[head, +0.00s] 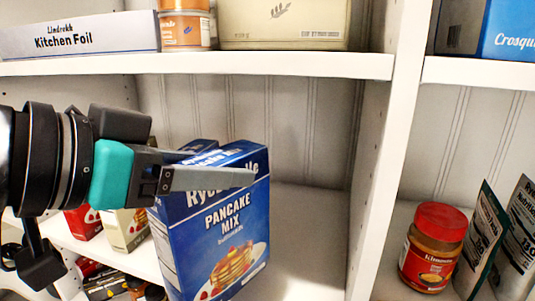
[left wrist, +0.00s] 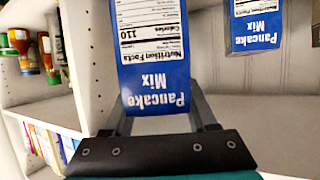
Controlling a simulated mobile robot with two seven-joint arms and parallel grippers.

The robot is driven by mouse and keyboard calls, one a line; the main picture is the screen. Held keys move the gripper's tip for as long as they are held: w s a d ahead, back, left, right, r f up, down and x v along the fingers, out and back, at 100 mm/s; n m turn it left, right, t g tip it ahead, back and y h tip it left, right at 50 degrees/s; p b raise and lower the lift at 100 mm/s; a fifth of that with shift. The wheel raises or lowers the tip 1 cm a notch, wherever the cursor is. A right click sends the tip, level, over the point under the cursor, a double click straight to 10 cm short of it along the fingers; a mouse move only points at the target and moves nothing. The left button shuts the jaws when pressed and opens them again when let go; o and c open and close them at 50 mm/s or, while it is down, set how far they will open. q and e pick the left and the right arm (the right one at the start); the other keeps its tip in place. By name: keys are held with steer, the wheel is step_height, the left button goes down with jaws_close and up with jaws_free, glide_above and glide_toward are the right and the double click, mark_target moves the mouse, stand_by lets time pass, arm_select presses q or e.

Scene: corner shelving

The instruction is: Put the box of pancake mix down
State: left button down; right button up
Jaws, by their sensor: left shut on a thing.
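The blue box of pancake mix (head: 225,230) is in the middle of the head view, with a pancake picture on its front. My left gripper (head: 240,177) is shut on its upper part, one finger lying across the front. In the left wrist view the box (left wrist: 155,60) stands between the two fingers, its nutrition label and name upside down. The box looks slightly tilted in the head view. Its lower end is cut off by the frame, so I cannot tell whether it touches a shelf. My right gripper is not in view.
Another blue box (head: 199,146) stands behind the held one. Smaller boxes (head: 127,228) stand to the left. The shelf (head: 310,225) right of the box is bare up to the upright divider (head: 378,180). A red-lidded jar (head: 434,245) stands beyond it. A shelf (head: 290,65) runs overhead.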

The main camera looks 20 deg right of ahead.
mark_target(255, 142)
arm_select(q)
steer(key=w+d, duration=0.1)
steer(key=d, duration=0.1)
steer(key=w+d, duration=0.2)
steer(key=d, duration=0.1)
steer(key=w+d, duration=0.2)
steer(key=shift+d+r, duration=0.1)
steer(key=shift+d, duration=0.1)
steer(key=shift+f+b, duration=0.3)
steer(key=shift+f, duration=1.55)
steer(key=shift+f, duration=0.15)
steer(key=shift+c, duration=1)
jaws_free()
steer(key=shift+s+a+r, duration=0.2)
steer(key=shift+r, duration=0.05)
steer(key=p+v, duration=0.1)
steer(key=v, duration=1)
steer(key=shift+s+a+r, duration=0.1)
steer(key=shift+a+r, duration=0.05)
